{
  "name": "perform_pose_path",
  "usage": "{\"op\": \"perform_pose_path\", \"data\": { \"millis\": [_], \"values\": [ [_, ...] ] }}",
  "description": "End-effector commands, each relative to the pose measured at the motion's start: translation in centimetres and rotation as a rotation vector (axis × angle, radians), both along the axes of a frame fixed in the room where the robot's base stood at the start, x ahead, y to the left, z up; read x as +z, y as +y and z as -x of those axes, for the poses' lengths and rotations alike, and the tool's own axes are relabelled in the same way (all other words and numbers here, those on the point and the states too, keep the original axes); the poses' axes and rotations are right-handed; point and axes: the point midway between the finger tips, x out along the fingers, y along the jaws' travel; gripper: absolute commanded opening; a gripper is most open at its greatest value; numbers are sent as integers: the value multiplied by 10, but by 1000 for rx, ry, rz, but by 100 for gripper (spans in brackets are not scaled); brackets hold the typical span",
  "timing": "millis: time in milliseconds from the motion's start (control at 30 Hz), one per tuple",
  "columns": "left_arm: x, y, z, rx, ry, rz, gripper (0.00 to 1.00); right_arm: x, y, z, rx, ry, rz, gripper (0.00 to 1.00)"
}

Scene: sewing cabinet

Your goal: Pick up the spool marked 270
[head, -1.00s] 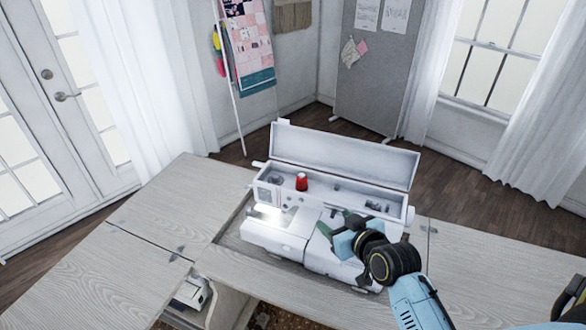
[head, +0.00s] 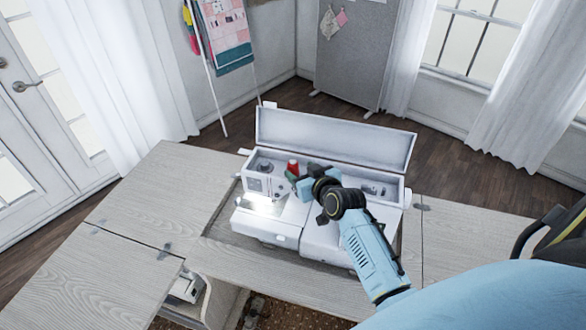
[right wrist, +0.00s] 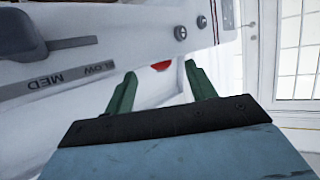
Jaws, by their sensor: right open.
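A red spool (head: 292,167) stands in the open top compartment of the white sewing machine (head: 330,240). No number can be read on it. My right gripper (head: 303,174) is at the compartment just right of the spool, its green fingers open. In the right wrist view, a small part of the red spool (right wrist: 161,66) shows between the two spread green fingertips (right wrist: 160,70), beyond the machine's white edge. Most of the spool is hidden there, and I cannot tell whether a finger touches it. My left gripper is not in view.
The raised lid (head: 335,140) stands behind the compartment. The machine sits in a recess of the wooden cabinet top (head: 150,200), which is clear to the left. A dark chair (head: 555,240) is at the right edge.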

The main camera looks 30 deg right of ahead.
Motion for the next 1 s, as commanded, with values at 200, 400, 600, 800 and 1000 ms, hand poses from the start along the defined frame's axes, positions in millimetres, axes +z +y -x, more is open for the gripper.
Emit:
{"op": "perform_pose_path", "data": {
  "millis": [200, 400, 600, 800, 1000],
  "values": [
    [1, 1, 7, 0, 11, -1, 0, -8, -1, -28, -1, 0, -2, 56],
    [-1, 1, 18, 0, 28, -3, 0, -12, -2, -38, 0, 0, -1, 56],
    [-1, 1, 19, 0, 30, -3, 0, -12, -2, -38, 0, 0, -1, 56],
    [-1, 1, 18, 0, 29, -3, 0, -12, -2, -38, 0, 0, -1, 31],
    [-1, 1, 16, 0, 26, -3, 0, -12, -2, -38, 0, 0, -1, 8]
  ]
}}
